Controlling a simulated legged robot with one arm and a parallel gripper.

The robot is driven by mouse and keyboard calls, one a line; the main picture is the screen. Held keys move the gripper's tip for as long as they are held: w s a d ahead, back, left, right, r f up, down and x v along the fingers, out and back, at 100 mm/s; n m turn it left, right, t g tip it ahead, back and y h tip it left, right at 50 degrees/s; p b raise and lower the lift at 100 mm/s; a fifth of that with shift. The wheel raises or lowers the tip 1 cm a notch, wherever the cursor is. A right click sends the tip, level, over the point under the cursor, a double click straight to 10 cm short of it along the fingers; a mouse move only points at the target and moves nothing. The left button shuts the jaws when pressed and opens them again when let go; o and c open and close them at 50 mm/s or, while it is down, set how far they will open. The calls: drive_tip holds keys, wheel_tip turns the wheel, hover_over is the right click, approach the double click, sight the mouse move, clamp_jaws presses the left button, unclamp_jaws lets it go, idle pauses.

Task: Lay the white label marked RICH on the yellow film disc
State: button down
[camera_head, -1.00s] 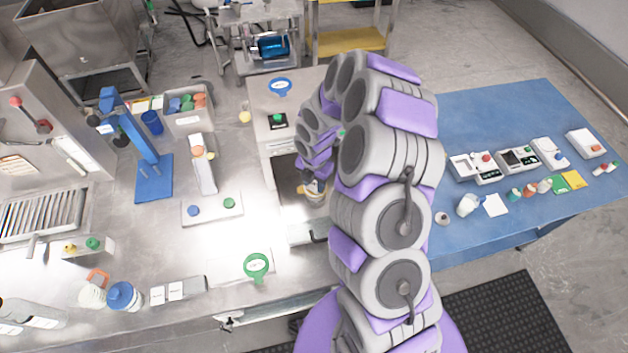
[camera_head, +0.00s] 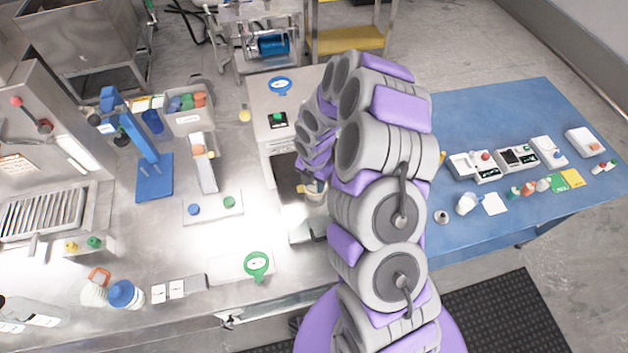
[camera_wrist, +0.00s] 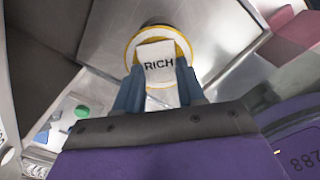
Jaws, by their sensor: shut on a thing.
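My gripper (camera_wrist: 158,82) is shut on the white label marked RICH (camera_wrist: 158,52), its two blue-grey fingers at the label's lower part. In the wrist view the label overlaps the yellow film disc (camera_wrist: 186,45), whose yellow rim shows around the label's top and sides. I cannot tell whether the label touches the disc or hovers just above it. The disc's lower part is hidden by the label and fingers. In the head view my gripper is mostly hidden by my arm, above a pale round container (camera_head: 315,193) at the dark recess of the machine.
A grey machine (camera_head: 275,150) with a green button stands behind the recess. A green ring-shaped tool (camera_head: 257,264) lies on the steel counter to the front left. A blue table (camera_head: 480,120) with small devices and bottles is at the right.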

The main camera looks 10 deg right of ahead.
idle(0.4)
drive_tip(key=shift+c, duration=0.2)
unclamp_jaws()
idle(0.4)
drive_tip(key=shift+r+p, duration=1.95)
drive_tip(key=shift+r, duration=1.55)
drive_tip(key=shift+r, duration=0.1)
